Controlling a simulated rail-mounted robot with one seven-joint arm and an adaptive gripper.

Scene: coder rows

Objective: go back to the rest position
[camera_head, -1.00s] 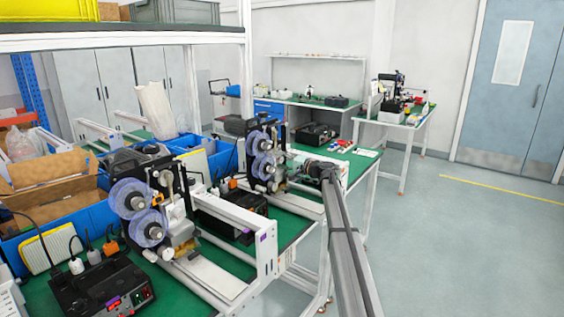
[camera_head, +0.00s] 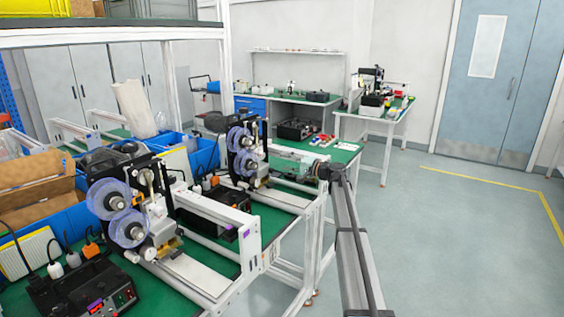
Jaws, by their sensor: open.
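My arm reaches forward from the bottom of the head view, right of the green-topped workbench. My gripper (camera_head: 321,170) is the dark end piece at the arm's far tip, beside the bench's right edge. It is small and partly lost against the bench behind it. Its jaws are open, and I see nothing held in it. The near coder machine (camera_head: 125,215) with blue reels stands on the bench at left, and a second coder machine (camera_head: 241,150) stands farther along, left of my gripper.
Blue bins (camera_head: 205,153) and a cardboard box (camera_head: 38,185) line the bench's left side. A black control box (camera_head: 88,291) sits at the near left. A small table (camera_head: 375,112) stands farther back. The floor (camera_head: 450,240) at right is clear, with a yellow line.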

